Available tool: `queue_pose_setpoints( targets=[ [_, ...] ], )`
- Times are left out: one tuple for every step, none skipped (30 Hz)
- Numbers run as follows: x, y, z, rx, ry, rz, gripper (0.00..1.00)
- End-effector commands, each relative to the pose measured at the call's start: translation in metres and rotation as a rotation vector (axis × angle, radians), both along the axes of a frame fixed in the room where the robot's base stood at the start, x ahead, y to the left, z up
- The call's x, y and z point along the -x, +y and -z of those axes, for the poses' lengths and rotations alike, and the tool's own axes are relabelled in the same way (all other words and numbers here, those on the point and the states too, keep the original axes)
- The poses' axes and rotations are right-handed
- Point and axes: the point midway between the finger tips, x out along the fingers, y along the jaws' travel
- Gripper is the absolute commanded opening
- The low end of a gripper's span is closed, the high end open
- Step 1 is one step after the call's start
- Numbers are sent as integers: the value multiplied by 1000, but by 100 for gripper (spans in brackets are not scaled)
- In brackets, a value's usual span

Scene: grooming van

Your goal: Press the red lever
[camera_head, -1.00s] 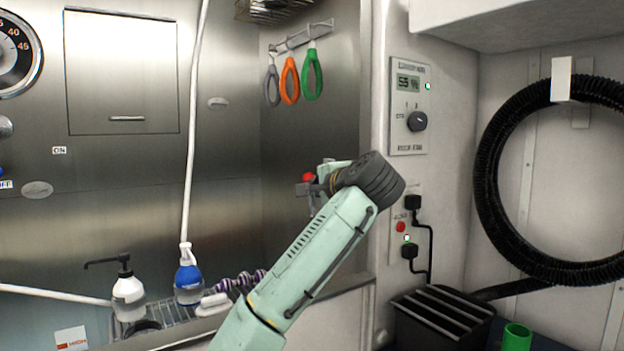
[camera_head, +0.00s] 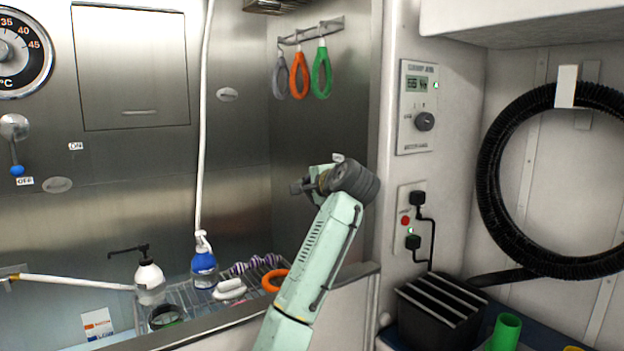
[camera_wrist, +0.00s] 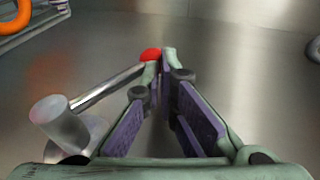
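The red lever is a metal rod on a round mount, with a red knob (camera_wrist: 150,54) at its end, in the wrist view. The rod (camera_wrist: 108,86) slopes up to the right towards my fingertips. My gripper (camera_wrist: 160,62) has its fingertips close together with nothing seen between them. The knob shows just to the left of the tips, partly covered by the left finger. I cannot tell whether they touch. In the head view my gripper (camera_head: 301,187) is in front of the steel wall, and the red knob is hidden there.
A blue-knobbed lever (camera_head: 16,168) is on the far left wall. A wire tray (camera_head: 190,297) below holds bottles, a brush and an orange ring (camera_head: 274,281). Hanging loops (camera_head: 300,75) are above my gripper. A control panel (camera_head: 417,107) and black hose (camera_head: 490,170) are at right.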

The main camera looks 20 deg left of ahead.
Motion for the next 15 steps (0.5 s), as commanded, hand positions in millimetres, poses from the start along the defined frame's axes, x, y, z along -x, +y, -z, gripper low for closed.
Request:
queue_pose_setpoints(
  targets=[
    [-1, 2, 0, 0, -2, 1, 0],
    [-2, 3, 1, -1, -2, 0, 0],
    [-3, 4, 2, -1, -2, 0, 0],
    [-3, 5, 3, 0, -3, -1, 0],
    [-4, 5, 4, 0, -3, -1, 0],
    [-4, 6, 4, 0, -4, 0, 0],
    [-5, 7, 5, -1, -4, 0, 0],
    [-5, 7, 5, -2, -5, 0, 0],
    [-6, 8, 5, -2, -6, 0, 0],
    [-6, 8, 6, -3, -7, 0, 0],
    [-6, 8, 6, -3, -7, 0, 0],
    [-6, 9, 6, -4, -7, 0, 0],
    [-6, 9, 6, -4, -7, 0, 0],
    [-7, 9, 6, -4, -8, 0, 0],
    [-7, 10, 7, -4, -8, 0, 0]
  ],
)
